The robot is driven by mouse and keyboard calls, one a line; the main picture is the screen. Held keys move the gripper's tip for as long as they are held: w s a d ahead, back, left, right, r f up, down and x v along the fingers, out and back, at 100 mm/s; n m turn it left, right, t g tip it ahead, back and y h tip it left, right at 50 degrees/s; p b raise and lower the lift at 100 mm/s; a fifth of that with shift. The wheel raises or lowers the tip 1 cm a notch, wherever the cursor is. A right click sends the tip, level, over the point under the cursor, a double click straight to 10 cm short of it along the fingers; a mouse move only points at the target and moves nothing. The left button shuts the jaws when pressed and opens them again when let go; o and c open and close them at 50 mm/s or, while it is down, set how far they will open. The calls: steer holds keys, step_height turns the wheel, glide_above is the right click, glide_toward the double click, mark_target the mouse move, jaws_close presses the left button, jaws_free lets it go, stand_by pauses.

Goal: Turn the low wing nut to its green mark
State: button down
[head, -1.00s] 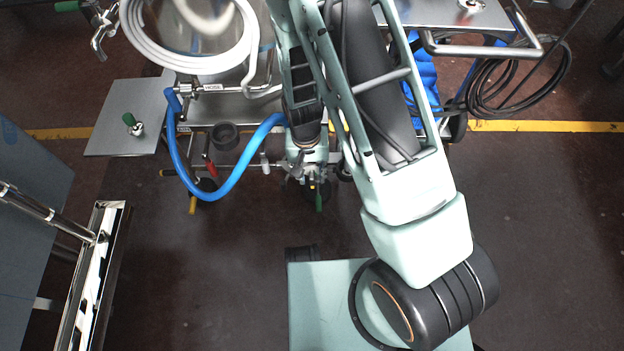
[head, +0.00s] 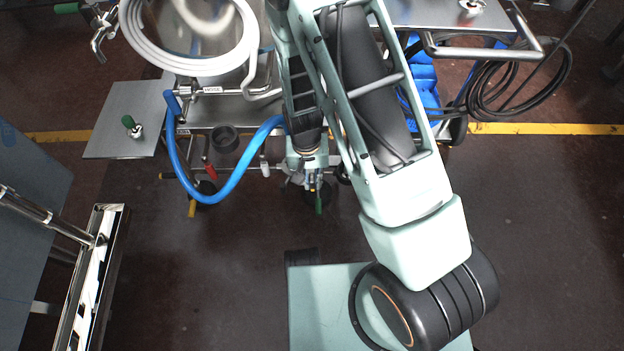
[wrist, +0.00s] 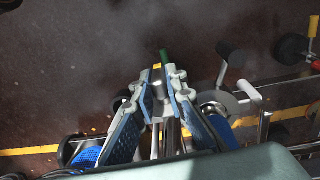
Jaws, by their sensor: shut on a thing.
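My gripper (head: 314,182) is low at the front of the cart, below the end of the blue hose. In the wrist view its two blue-grey fingers (wrist: 161,86) are close together, shut on the low wing nut. The nut is mostly hidden between the fingertips, so I cannot read its angle. A green piece (wrist: 165,57) sticks out just beyond the fingertips, with a small yellow bit beside it. The green piece also shows below my gripper in the head view (head: 319,205). I cannot tell whether it is the mark or a handle.
A blue hose (head: 236,180) loops left of my gripper, near a red-handled part (head: 208,168) and a dark cup (head: 225,138). A side shelf (head: 105,135) carries a green-handled valve (head: 131,126). A black cable coil (head: 520,85) hangs at right. The floor in front is open.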

steer(key=shift+s+a+h+p, duration=0.1)
steer(key=shift+h+p, duration=0.5)
steer(key=shift+h, duration=0.1)
steer(key=shift+h+p, duration=0.4)
steer(key=shift+h, duration=0.2)
steer(key=shift+a+f+h, duration=0.1)
steer(key=shift+a+h, duration=0.05)
steer(key=shift+h, duration=1.15)
steer(key=c, duration=1.9)
jaws_free()
steer(key=shift+c, duration=0.2)
